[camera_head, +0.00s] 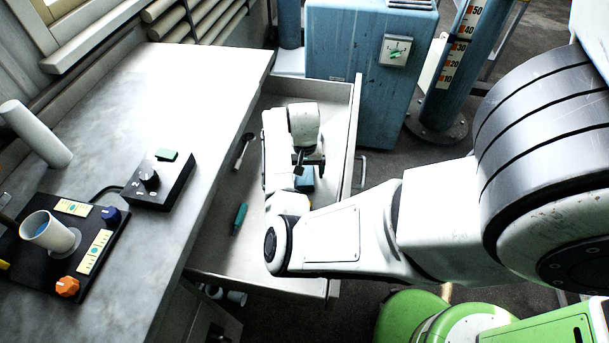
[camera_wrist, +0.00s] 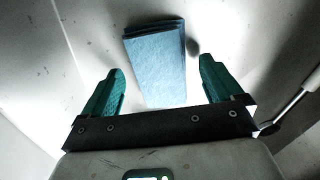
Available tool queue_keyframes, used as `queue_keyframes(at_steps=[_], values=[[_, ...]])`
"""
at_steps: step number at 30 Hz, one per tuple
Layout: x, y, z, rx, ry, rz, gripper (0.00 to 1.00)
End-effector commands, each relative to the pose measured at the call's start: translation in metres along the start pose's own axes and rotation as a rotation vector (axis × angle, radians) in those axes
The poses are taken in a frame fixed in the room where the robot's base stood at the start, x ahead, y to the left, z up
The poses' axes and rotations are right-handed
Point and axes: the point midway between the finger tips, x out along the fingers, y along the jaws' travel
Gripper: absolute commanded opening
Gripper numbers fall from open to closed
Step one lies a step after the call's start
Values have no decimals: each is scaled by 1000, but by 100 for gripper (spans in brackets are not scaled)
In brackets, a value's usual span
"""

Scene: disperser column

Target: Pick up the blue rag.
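The blue rag (camera_wrist: 157,65) is a folded rectangle lying on the light floor of the open drawer (camera_head: 213,245). In the head view the rag (camera_head: 305,180) shows just below my gripper (camera_head: 301,170), partly hidden by it. In the wrist view my gripper (camera_wrist: 160,88) has its two green fingertips wide apart, one on each side of the rag's near end. The fingers do not touch the rag, and there is a gap on both sides. How high the fingertips are above the drawer floor is hard to tell.
A green-handled tool (camera_head: 240,217) and a dark-and-light tool (camera_head: 243,150) lie in the drawer to the left. The worktop (camera_head: 200,100) with a black control box (camera_head: 160,183) borders the drawer's left side. A blue cabinet (camera_head: 365,45) stands behind it.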

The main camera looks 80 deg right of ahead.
Motion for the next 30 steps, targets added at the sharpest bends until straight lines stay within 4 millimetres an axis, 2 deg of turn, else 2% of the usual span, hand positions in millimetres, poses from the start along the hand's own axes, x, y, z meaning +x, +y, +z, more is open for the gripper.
queue_keyframes(at_steps=[2, 18, 26, 30], values=[[0, 0, 0, 0, 0, 0, 86], [0, 0, 0, 0, 0, 0, 34], [-2, 0, 0, 0, 1, 0, 33], [-17, 0, -1, 1, 4, 0, 33]])
